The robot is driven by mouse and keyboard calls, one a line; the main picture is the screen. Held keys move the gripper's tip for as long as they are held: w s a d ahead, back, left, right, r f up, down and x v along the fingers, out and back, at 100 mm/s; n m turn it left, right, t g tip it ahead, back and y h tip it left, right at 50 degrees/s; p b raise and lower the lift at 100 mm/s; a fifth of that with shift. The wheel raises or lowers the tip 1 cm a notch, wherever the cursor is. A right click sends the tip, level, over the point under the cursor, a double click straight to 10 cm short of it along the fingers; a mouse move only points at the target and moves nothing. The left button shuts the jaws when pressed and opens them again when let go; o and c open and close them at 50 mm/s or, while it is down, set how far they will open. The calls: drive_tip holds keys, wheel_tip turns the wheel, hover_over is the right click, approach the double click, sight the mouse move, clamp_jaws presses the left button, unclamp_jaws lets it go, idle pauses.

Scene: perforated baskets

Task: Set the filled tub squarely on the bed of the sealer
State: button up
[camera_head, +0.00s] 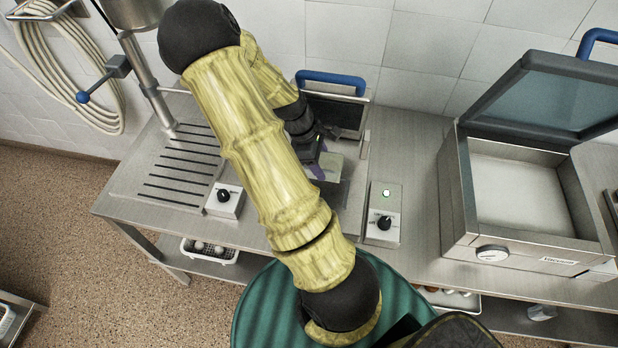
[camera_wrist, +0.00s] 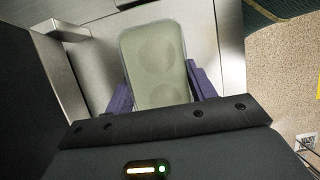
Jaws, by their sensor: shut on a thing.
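The filled tub (camera_wrist: 153,62) is a pale green rounded box with two round shapes showing through its top. My gripper (camera_wrist: 162,92) has its purple fingers shut on the tub's two long sides. In the head view the tub (camera_head: 330,166) is partly hidden by my arm and gripper (camera_head: 317,166). It is over the steel bed of the sealer (camera_head: 345,196), below the raised dark lid with a blue handle (camera_head: 331,80). In the wrist view the bare bed (camera_wrist: 204,45) surrounds the tub. I cannot tell whether the tub touches the bed.
A control box (camera_head: 384,212) with a green light stands right of the sealer. A vacuum machine (camera_head: 520,240) with its lid open is at the right. A slotted drainboard (camera_head: 180,165) with a tap is at the left, and another knob box (camera_head: 224,200) is beside it.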

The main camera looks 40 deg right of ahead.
drive_tip(key=shift+w+d+r, duration=0.1)
idle(0.3)
wheel_tip(320, 180, down, 5)
drive_tip(key=shift+f+p, duration=0.1)
drive_tip(key=shift+p, duration=0.6)
drive_tip(key=shift+f, duration=0.3)
wheel_tip(320, 180, down, 4)
drive_tip(key=shift+f+p, duration=0.1)
drive_tip(key=shift+p, duration=0.55)
